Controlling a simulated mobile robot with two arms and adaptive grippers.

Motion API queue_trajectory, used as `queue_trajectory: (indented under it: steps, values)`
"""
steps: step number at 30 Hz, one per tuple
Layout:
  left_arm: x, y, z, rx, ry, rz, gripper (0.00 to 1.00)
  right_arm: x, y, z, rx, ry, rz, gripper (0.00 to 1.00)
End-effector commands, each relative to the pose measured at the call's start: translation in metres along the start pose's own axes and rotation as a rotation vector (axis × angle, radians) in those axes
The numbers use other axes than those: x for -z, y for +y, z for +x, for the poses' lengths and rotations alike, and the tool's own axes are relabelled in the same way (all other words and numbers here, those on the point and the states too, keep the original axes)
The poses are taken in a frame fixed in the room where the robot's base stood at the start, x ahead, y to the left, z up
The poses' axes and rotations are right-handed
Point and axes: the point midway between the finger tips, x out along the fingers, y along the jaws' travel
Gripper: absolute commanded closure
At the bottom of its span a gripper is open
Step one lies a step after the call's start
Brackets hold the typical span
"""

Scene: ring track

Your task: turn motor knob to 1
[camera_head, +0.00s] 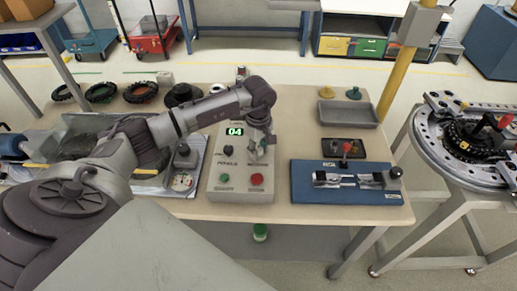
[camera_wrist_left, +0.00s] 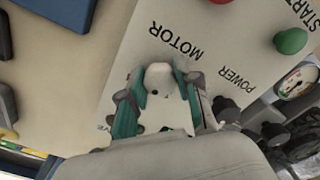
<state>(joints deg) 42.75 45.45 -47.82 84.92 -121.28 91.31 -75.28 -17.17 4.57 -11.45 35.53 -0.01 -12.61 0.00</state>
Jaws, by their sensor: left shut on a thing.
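The grey control panel (camera_head: 240,194) stands on the table with a lit green display (camera_head: 235,131) reading 04. My left gripper (camera_head: 258,151) reaches down onto the panel's right side. In the left wrist view its teal-padded fingers (camera_wrist_left: 158,92) are shut around a pale knob (camera_wrist_left: 160,76) beside the MOTOR label. The fingers hide part of the knob, and its setting cannot be read. The dark POWER knob (camera_head: 228,151) is to the left in the head view. A green button (camera_head: 224,178) and a red button (camera_head: 257,180) are nearer the front. My right gripper is not in view.
A gauge (camera_head: 182,181) is close on the panel's left. A round metal ring track (camera_head: 470,140) stands at the far right.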

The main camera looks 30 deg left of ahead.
Motion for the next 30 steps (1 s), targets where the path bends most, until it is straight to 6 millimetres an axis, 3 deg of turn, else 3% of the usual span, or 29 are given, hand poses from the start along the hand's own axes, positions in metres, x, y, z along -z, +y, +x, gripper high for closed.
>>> queue_trajectory:
  steps: [30]
  values:
    - [0.001,0.001,0.0,-0.003,0.0,-0.694,1.0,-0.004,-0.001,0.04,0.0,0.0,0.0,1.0]
